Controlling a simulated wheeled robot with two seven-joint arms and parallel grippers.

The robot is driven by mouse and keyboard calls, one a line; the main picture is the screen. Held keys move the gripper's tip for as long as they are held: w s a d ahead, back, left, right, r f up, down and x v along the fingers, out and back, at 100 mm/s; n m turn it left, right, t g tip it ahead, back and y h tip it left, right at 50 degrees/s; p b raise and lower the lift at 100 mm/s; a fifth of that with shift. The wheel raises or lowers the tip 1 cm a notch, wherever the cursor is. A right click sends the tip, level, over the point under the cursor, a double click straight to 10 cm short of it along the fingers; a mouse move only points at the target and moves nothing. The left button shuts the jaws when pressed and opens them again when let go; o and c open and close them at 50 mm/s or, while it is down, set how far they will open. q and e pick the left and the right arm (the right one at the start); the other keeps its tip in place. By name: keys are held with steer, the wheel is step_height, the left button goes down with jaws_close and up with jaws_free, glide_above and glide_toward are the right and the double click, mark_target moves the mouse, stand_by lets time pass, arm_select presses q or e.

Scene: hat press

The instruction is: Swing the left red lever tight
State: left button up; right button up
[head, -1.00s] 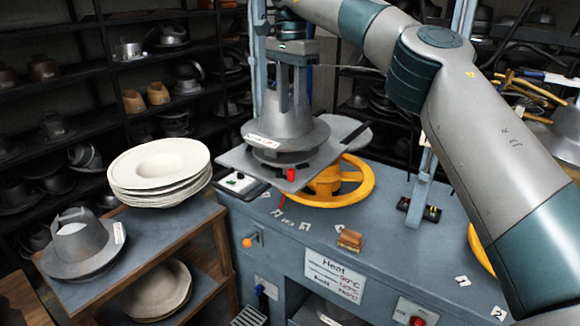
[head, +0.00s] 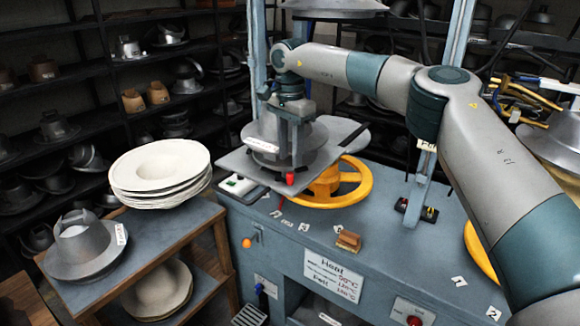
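A small red lever tip (head: 290,178) shows at the front edge of the grey plate under the hat mould. A second small red piece (head: 280,203) lies lower, on the blue-grey press top beneath the plate. My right gripper (head: 294,160) points down in front of the grey hat mould (head: 259,137), above the red tip. Its two fingers stand apart with a gap between them, and nothing is clearly held. I cannot tell whether a finger touches the mould or the red tip. My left gripper is not in view.
Blue press columns (head: 257,60) stand close to my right arm. A stack of pale hats (head: 160,172) and a grey hat form (head: 88,245) stand on the left cart. A wooden block (head: 348,241) lies in front.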

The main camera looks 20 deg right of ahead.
mark_target(290, 173)
steer(key=shift+f+p, duration=0.95)
steer(key=shift+f, duration=2)
steer(key=shift+c, duration=0.7)
jaws_close()
